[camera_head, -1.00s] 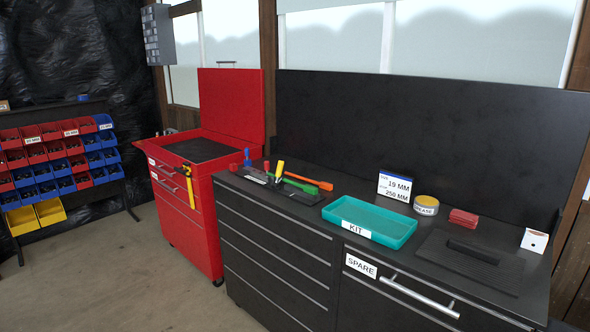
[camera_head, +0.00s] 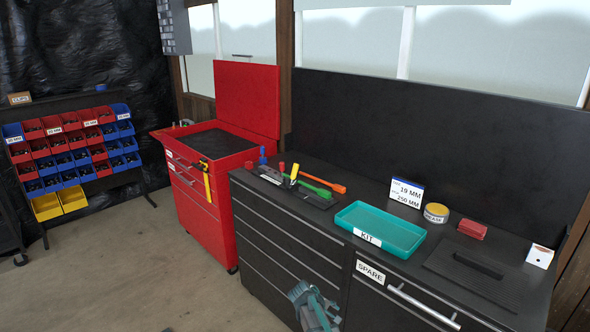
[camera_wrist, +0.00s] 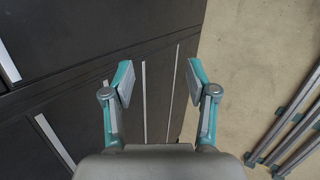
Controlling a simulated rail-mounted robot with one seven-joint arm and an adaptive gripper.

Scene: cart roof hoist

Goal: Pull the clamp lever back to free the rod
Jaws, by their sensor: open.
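My gripper (camera_head: 303,290) shows at the bottom of the head view, in front of the black drawer cabinet. In the wrist view my gripper (camera_wrist: 160,82) is open, with nothing between its fingers and the drawer fronts beyond them. I cannot make out a clamp lever or a clamped rod for certain in either view. A small blue upright piece (camera_head: 262,157) stands at the bench's left end, too small to identify. A yellow-and-black tool (camera_head: 206,181) hangs on the front of the red cart (camera_head: 248,95).
A teal KIT tray (camera_head: 405,233), a size sign (camera_head: 407,192), a yellow-lidded tin (camera_head: 436,212) and a red block (camera_head: 472,229) stand on the black bench. Hand tools (camera_head: 314,187) lie left of the tray. A bin rack (camera_head: 70,150) stands at far left. Floor (camera_head: 130,270) before the red cart is clear.

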